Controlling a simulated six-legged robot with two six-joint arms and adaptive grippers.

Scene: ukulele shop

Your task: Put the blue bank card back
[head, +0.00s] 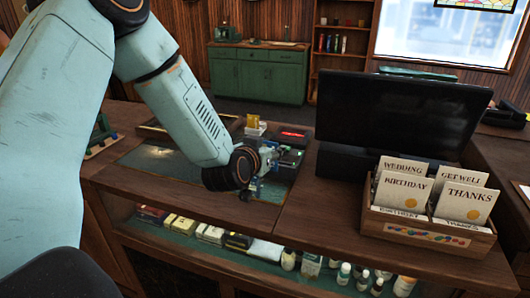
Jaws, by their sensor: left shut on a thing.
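My left gripper (266,172) is over the front right of the glass-topped counter section, fingers pointing right and away from me. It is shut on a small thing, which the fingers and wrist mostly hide. I cannot make out whether this is the blue bank card, and I see no such card clearly elsewhere. Just beyond the fingers are a dark device (289,156) with a small green light and a card terminal (293,136) with a red display. My right gripper is not in view.
A black monitor (400,115) stands to the right. A wooden card box (425,232) with several greeting cards is at the front right. A small yellow item (253,121) stands behind the gripper. Bottles and boxes fill the shelf below. The wooden counter (300,225) before the monitor is bare.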

